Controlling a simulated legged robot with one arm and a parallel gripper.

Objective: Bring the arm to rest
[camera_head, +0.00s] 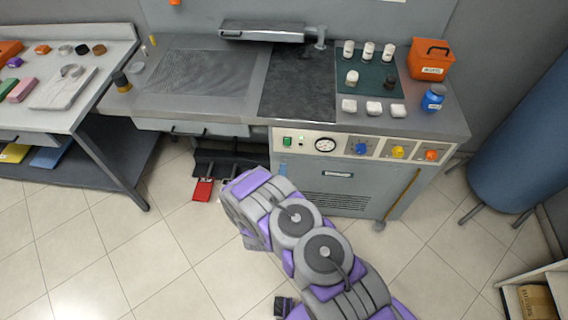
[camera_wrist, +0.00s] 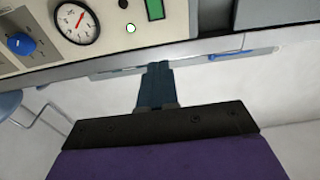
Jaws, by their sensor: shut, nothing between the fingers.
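My gripper (camera_wrist: 158,72) shows in the wrist view with its dark blue fingers together and nothing between them. My purple and grey arm (camera_head: 310,240) reaches from the bottom right of the head view up toward the front of the workbench. Its far end is beside the control panel, and my fingers are hard to make out there. In the wrist view the panel (camera_wrist: 110,55) is turned over, with a gauge (camera_wrist: 77,22), a blue knob (camera_wrist: 20,43) and a green switch (camera_wrist: 155,9) beyond the fingers.
The workbench (camera_head: 205,105) carries a green mat (camera_head: 372,78) with white containers, an orange box (camera_head: 430,58) and a blue jar (camera_head: 433,97). A side table (camera_head: 50,118) stands left, a blue cylinder (camera_head: 525,130) right. Red-ended items (camera_head: 203,189) show under the bench. The tiled floor is open at lower left.

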